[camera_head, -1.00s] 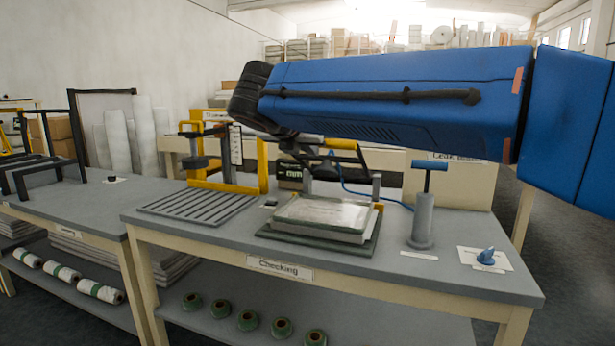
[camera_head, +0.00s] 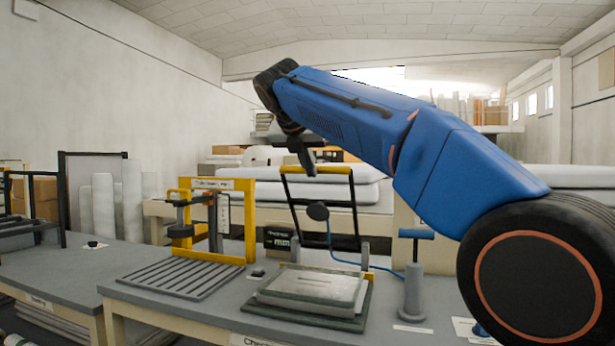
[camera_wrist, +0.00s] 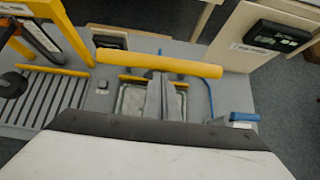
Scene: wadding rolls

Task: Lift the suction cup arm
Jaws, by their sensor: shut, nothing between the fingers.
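The suction cup arm is a black frame (camera_head: 329,215) with a yellow handle bar (camera_head: 335,170) across its top. It stands raised, nearly upright, at the back of the plate stand, with a round black suction cup (camera_head: 318,211) on it. My gripper (camera_head: 308,168) is at the handle's height, its fingers overlapping the bar in the head view. In the wrist view, my shut grey fingers (camera_wrist: 159,82) reach to the yellow handle (camera_wrist: 160,64), with nothing between them. I cannot tell whether they touch it. A pale slab (camera_head: 312,284) lies on the stand below.
A yellow frame device (camera_head: 235,222) and a slatted grey rack (camera_head: 190,280) stand left of the stand. A grey pump with a blue handle (camera_head: 413,285) stands right. A blue hose (camera_head: 345,262) runs behind. The table is clear at its front edge.

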